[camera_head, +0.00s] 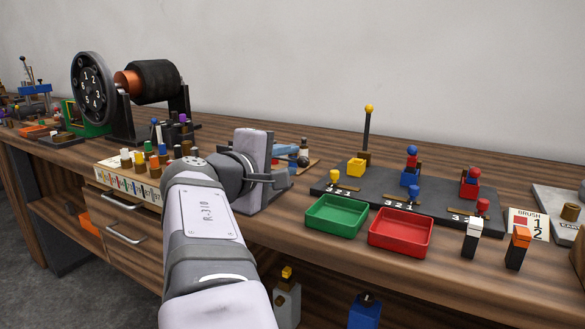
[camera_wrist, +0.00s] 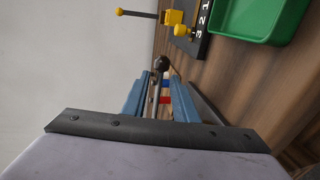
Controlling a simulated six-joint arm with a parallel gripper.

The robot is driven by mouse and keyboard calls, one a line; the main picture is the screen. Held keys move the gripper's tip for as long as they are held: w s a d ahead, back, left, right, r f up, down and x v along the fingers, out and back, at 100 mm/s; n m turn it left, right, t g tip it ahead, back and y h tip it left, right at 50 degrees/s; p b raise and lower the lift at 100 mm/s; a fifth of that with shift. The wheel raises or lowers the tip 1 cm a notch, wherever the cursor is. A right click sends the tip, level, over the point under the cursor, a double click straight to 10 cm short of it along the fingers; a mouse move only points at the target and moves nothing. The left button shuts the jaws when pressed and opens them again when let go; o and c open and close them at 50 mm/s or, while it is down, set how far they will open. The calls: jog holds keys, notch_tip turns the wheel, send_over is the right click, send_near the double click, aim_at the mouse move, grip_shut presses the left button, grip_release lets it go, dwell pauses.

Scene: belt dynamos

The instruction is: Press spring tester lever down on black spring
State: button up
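In the head view my gripper (camera_head: 282,168) is over the middle of the bench, seen from behind, with its wrist hiding much of what stands there. In the wrist view my gripper (camera_wrist: 160,78) has its two blue-grey fingers apart. A black ball knob (camera_wrist: 160,63) on a thin rod, apparently the spring tester's lever, shows between and just past the fingertips; I cannot tell whether they touch it. The knob also shows in the head view (camera_head: 303,161). Small blue (camera_wrist: 167,83) and red (camera_wrist: 165,100) pieces show between the fingers. I cannot make out the black spring.
A green tray (camera_head: 335,229) and a red tray (camera_head: 401,247) lie to the right. Behind them is a dark numbered board (camera_head: 440,205) with coloured pieces and a tall yellow-topped lever (camera_head: 369,110). A rack of coloured pegs (camera_head: 125,184) and a dynamo (camera_head: 92,95) stand left.

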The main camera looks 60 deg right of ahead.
jog(key=shift+a+b, duration=0.85)
jog(key=shift+b, duration=1)
jog(key=shift+r, duration=0.1)
jog(key=w+a+r+n+t+p, duration=0.35)
jog(key=w+a+r, duration=0.2)
jog(key=w, duration=0.45)
jog(key=w+a+f+n+t+y, duration=0.1)
jog(key=w+a+f+y, duration=0.1)
jog(key=w+a+f, duration=0.3)
jog(key=w+a+f+n+t+y, duration=0.1)
jog(key=w+a+f+n+y, duration=0.15)
jog(key=f, duration=0.35)
jog(key=a+f+m+y+p, duration=0.15)
jog(key=a+f+y, duration=0.4)
jog(key=f, duration=0.75)
jog(key=s+a+f+m+g+y+p, duration=0.2)
jog(key=s+a+f+m+g+y, duration=0.1)
jog(key=s+a+f, duration=0.65)
jog(key=s+a+f+m+g+y+p, duration=0.25)
jog(key=s+a+f, duration=0.35)
jog(key=a+f, duration=0.5)
notch_tip(320, 180, up, 36)
jog(key=p, duration=3.8)
jog(key=shift+s+d+r+g, duration=0.15)
jog(key=shift+d+r+g, duration=0.05)
jog(key=shift+g, duration=0.1)
